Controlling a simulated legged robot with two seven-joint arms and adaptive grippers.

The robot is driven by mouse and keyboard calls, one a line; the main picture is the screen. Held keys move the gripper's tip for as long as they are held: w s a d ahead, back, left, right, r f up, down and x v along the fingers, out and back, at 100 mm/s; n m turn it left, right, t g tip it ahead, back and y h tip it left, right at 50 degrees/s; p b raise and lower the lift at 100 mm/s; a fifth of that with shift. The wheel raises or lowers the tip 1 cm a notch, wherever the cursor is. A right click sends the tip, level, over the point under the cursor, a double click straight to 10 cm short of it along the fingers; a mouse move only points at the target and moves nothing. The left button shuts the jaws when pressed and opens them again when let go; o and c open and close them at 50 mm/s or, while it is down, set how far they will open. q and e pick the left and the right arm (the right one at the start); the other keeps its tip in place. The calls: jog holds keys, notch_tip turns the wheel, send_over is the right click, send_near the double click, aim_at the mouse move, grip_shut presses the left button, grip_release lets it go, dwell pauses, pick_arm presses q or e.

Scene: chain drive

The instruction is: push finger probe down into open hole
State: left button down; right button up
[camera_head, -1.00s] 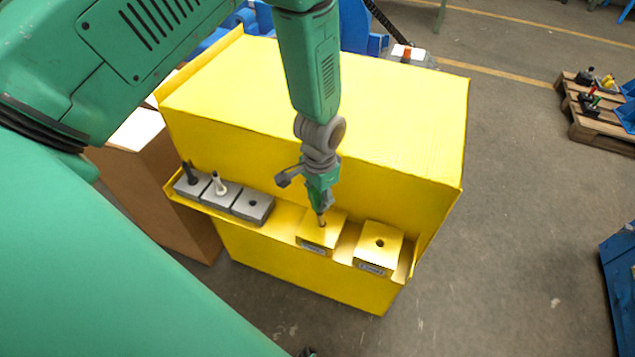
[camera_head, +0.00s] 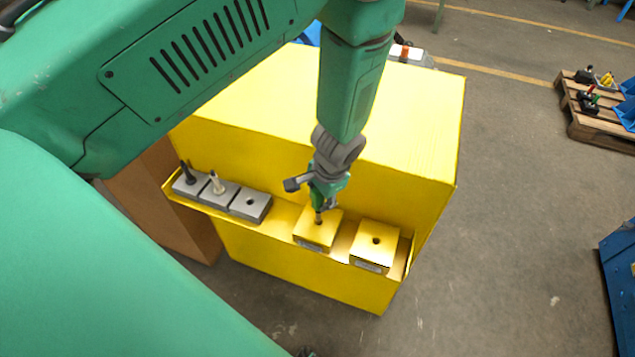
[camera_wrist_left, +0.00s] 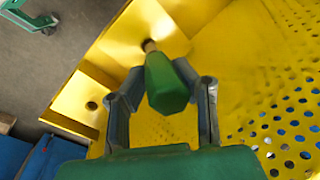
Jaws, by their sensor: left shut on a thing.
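My left gripper (camera_head: 322,197) is shut on the finger probe, above the left yellow block (camera_head: 313,236). The probe has a green handle, which shows between the two fingers in the left wrist view (camera_wrist_left: 166,86). Its thin metallic tip points down and meets the top of that block at its hole. The tip's end is hidden, so I cannot tell how deep it sits. The right yellow block (camera_head: 374,254) has an open, empty hole (camera_head: 376,240); it also shows in the left wrist view (camera_wrist_left: 75,105). My right gripper is not in view.
Three grey blocks stand left on the same yellow ledge: one holds a black probe (camera_head: 186,172), one a white probe (camera_head: 217,183), and one has an empty hole (camera_head: 250,203). The tall yellow housing (camera_head: 400,150) rises behind the ledge. A pallet (camera_head: 600,125) stands far right.

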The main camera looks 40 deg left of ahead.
pick_arm(q)
jog(key=shift+d, duration=0.15)
jog(key=shift+a+f, duration=0.15)
jog(key=shift+a, duration=0.65)
jog(key=shift+d, duration=1.3)
jog(key=shift+a, duration=0.7)
jog(key=shift+d, duration=0.7)
jog(key=shift+a+f, duration=0.5)
jog(key=shift+d+f+b, duration=0.35)
jog(key=shift+f+b, duration=0.1)
jog(key=shift+f, duration=0.1)
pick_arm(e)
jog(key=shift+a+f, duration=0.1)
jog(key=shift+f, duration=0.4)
